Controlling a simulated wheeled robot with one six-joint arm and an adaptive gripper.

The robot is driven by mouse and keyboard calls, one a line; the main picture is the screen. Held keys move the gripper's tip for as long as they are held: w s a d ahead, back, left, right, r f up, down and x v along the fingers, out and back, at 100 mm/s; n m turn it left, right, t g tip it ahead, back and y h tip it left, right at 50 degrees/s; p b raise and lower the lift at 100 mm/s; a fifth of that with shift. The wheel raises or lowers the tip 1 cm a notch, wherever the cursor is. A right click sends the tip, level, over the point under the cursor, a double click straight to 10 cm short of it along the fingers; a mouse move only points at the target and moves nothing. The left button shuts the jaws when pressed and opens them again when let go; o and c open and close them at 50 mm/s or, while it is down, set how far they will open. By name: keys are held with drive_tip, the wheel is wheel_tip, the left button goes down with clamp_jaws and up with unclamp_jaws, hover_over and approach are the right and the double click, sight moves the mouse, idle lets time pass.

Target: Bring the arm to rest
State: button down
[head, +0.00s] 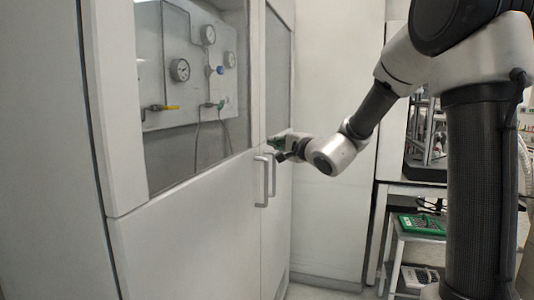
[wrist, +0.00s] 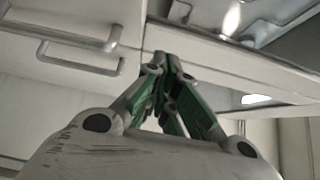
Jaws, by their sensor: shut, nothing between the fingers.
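My gripper (head: 274,143) is at the end of my outstretched arm, in front of the cabinet doors in the head view. It lies close to the upper ends of two door handles (head: 264,180); I cannot tell whether it touches the door. In the wrist view my gripper (wrist: 162,56) has its green-sided fingers together at the tips, with nothing between them. The handles (wrist: 80,42) show at the upper left there, apart from the fingers.
The cabinet (head: 180,235) has a window with several gauges (head: 180,70) and valves behind it. Its doors look closed. At the right, a shelf cart (head: 425,236) holds a green tray (head: 420,224). A pale wall panel (head: 335,225) stands behind my arm.

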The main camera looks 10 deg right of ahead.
drive_tip(key=s+a+f+n+g+y, duration=0.2)
drive_tip(key=s+f+n+g, duration=0.35)
drive_tip(key=s, duration=0.55)
drive_tip(key=s+a+f+n+g+y, duration=0.1)
drive_tip(key=s+f+n+g, duration=0.1)
drive_tip(key=s+f+g, duration=0.55)
drive_tip(key=s+d+r+n+h, duration=0.1)
drive_tip(key=s+d+n+h, duration=0.6)
drive_tip(key=s+d, duration=1.1)
drive_tip(key=shift+s+r+h, duration=0.35)
drive_tip(key=shift+s+h, duration=0.75)
drive_tip(key=shift+s, duration=0.25)
